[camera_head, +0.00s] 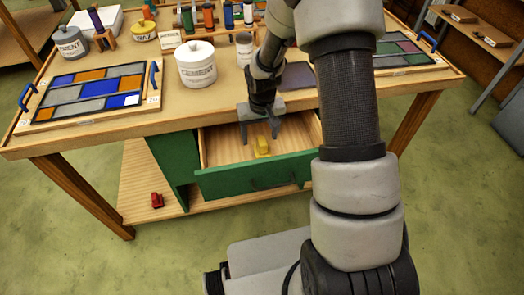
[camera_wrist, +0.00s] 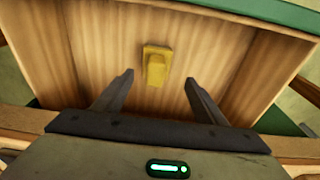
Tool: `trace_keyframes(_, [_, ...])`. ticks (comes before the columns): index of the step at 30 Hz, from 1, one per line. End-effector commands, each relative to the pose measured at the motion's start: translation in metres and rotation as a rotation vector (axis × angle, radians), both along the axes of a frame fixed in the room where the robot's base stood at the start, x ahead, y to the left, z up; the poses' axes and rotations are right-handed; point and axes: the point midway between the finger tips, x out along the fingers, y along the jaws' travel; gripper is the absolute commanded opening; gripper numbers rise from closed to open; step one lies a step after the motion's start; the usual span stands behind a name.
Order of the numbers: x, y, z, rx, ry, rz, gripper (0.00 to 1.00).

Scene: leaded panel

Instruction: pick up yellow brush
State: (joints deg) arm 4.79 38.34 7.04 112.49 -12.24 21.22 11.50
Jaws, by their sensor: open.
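The yellow brush (camera_head: 262,146) lies on the wooden floor of the open green drawer (camera_head: 250,180) under the bench. In the wrist view the yellow brush (camera_wrist: 156,65) lies ahead of the fingertips, roughly midway between them. My gripper (camera_head: 259,138) points down into the drawer, with its fingers apart and nothing between them. In the wrist view my gripper (camera_wrist: 158,78) has both fingers spread, and the brush is apart from both. The height of the fingertips above the brush is hard to tell.
The bench top (camera_head: 170,110) above the drawer holds a white cement tub (camera_head: 196,66), a stained-glass panel (camera_head: 88,92) at left and another panel (camera_head: 402,50) at right. A small red object (camera_head: 157,200) sits on the lower shelf. The drawer walls surround my gripper.

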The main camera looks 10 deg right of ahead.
Motion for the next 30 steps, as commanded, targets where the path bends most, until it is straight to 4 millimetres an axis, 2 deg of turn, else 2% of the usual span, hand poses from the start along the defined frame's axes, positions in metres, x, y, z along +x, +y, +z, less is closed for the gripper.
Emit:
trace_keyframes(5, [0.001,-0.001,-0.011,-0.001,0.001,0.0,0.66])
trace_keyframes(12, [0.003,-0.008,-0.047,0.0,0.002,0.0,0.66])
trace_keyframes(15, [0.005,-0.008,-0.055,-0.001,0.001,-0.001,0.66])
trace_keyframes(23, [0.006,-0.008,-0.057,-0.001,0.0,-0.001,0.66])
trace_keyframes(26, [0.006,-0.008,-0.057,-0.001,0.0,-0.001,0.52])
trace_keyframes(30, [0.006,-0.008,-0.057,-0.001,0.0,0.0,0.28])
